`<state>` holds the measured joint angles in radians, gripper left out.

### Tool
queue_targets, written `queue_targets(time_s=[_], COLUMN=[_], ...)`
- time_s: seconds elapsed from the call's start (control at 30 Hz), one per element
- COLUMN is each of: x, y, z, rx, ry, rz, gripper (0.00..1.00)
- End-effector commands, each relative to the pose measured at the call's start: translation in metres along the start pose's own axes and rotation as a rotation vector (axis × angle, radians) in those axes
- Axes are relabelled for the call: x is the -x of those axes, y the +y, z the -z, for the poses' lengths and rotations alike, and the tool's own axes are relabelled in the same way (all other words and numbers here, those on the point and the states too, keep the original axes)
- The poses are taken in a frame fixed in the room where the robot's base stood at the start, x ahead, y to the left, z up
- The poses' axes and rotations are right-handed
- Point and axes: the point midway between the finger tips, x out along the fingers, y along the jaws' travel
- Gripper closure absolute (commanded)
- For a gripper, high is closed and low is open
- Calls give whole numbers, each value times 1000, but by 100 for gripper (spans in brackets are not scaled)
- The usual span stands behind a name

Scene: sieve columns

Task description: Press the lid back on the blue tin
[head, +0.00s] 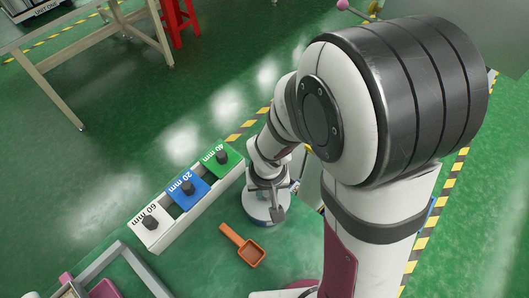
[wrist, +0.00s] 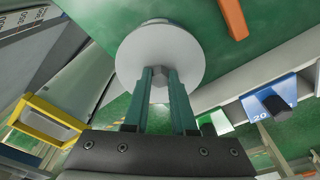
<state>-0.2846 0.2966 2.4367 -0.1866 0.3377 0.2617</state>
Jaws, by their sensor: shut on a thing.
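My gripper (wrist: 159,84) is shut on the small grey knob of a round, pale grey lid (wrist: 185,60). In the head view the lid (head: 257,208) shows as a pale disc below my gripper, right of the labelled rack.
A white rack (head: 158,245) holds white, blue and green blocks with black knobs, marked 60 mm, 20 mm and 40 mm. An orange scoop (head: 243,246) lies on the green surface. A yellow-framed thing (wrist: 45,118) stands left in the wrist view.

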Motion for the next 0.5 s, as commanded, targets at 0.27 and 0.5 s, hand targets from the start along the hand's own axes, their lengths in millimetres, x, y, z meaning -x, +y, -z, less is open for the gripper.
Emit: queue_targets(time_s=[0.27,0.5], x=[-3,-5], y=[0,0], z=[-1,-1], rx=[0,0], ry=[-2,-1], rz=[0,0], gripper=[100,100])
